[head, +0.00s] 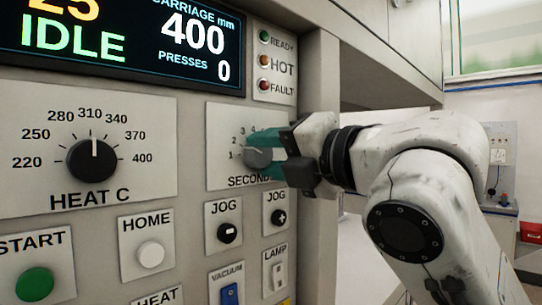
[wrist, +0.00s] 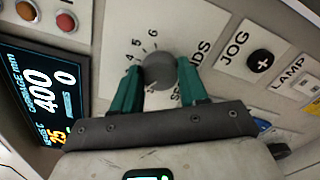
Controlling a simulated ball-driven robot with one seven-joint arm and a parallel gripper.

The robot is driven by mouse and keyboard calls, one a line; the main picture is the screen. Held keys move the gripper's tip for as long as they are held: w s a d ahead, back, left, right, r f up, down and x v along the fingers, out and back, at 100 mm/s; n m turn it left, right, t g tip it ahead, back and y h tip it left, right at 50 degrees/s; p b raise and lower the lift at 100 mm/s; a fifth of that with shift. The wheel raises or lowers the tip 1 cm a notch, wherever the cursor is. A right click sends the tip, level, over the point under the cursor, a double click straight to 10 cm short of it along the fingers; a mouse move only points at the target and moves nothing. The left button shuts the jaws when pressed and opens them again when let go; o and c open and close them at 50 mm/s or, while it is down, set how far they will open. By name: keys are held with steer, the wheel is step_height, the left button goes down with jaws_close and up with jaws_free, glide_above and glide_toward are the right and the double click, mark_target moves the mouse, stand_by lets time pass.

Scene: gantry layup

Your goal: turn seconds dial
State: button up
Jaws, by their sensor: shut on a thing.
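The seconds dial (head: 258,158) is a grey round knob on a light plate marked with numbers and SECONDS. In the wrist view the knob (wrist: 159,71) sits between two teal fingers. My gripper (head: 268,155) reaches in from the right in the head view and is shut on the knob. In the wrist view the gripper (wrist: 160,82) has one finger on each side of the knob. The knob's pointer line cannot be made out, and part of the number scale is hidden behind the fingers.
The heat dial (head: 93,160) is left of the seconds plate. Minus (head: 228,233) and plus (head: 279,217) jog buttons sit just below. The display (head: 125,40) above reads IDLE, carriage 400, presses 0. Indicator lamps (head: 264,61) are above the dial.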

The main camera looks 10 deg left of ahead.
steer(key=shift+f, duration=0.2)
steer(key=o, duration=1.1)
steer(key=shift+r, duration=0.1)
steer(key=shift+c, duration=0.2)
steer(key=shift+d, duration=0.15)
steer(key=b+v, duration=0.1)
steer(key=v, duration=0.9)
steer(key=shift+s, duration=0.25)
steer(key=shift+d, duration=0.2)
